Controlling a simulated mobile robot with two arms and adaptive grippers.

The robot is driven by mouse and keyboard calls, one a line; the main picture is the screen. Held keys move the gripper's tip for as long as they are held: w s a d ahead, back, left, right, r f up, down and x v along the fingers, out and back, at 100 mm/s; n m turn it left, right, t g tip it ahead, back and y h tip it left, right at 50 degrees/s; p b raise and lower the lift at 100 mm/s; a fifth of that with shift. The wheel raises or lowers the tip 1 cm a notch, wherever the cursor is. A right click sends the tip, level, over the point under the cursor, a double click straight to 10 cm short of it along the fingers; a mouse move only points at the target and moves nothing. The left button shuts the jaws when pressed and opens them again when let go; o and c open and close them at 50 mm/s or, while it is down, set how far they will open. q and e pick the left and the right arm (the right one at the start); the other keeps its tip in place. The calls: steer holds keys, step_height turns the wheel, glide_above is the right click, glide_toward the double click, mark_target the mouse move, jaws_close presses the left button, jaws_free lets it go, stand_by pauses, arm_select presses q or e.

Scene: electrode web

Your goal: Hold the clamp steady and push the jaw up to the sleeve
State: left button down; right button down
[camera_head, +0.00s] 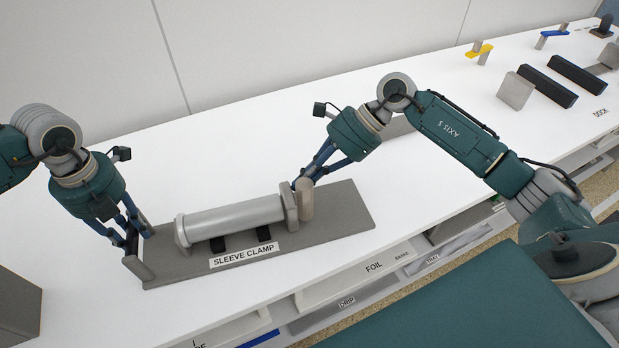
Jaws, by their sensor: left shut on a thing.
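The sleeve clamp has a flat grey base plate (345,215) labelled SLEEVE CLAMP on the white bench. A light grey cylindrical sleeve (235,218) lies along it over dark supports. A collar (182,231) is at its left end. The jaw (290,203), an upright grey block, stands at its right end with a rounded post (306,199) beside it; I cannot tell whether any gap is left. My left gripper (138,238) is shut on the clamp's upright left end piece (137,264). My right gripper (300,184) is at the jaw and post; its fingertips are partly hidden.
A dark grey box (15,305) stands at the lower left. Black blocks (547,87), a grey block (515,91) and a yellow piece (479,49) are far right near the DOCK label. Labelled shelves (375,267) lie below the bench's front edge.

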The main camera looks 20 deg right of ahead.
arm_select(q)
steer(key=shift+s+f, duration=0.15)
steer(key=shift+f, duration=0.15)
arm_select(e)
steer(key=shift+a, duration=0.1)
arm_select(q)
steer(key=shift+a, duration=0.1)
arm_select(e)
steer(key=d, duration=0.4)
steer(key=shift+s+d, duration=0.35)
steer(key=v, duration=0.9)
steer(key=s+f+y, duration=0.2)
steer(key=y, duration=0.1)
steer(key=s+d+f+t+y, duration=0.1)
steer(key=s+f+y, duration=0.4)
steer(key=shift+s+d+f+y, duration=0.2)
steer(key=shift+d+y, duration=0.2)
steer(key=shift+a+f, duration=0.1)
steer(key=shift+a, duration=0.15)
steer(key=a, duration=0.4)
steer(key=w+a, duration=0.1)
steer(key=a, duration=0.3)
steer(key=w+a, duration=0.1)
steer(key=a, duration=0.4)
steer(key=shift+a, duration=0.1)
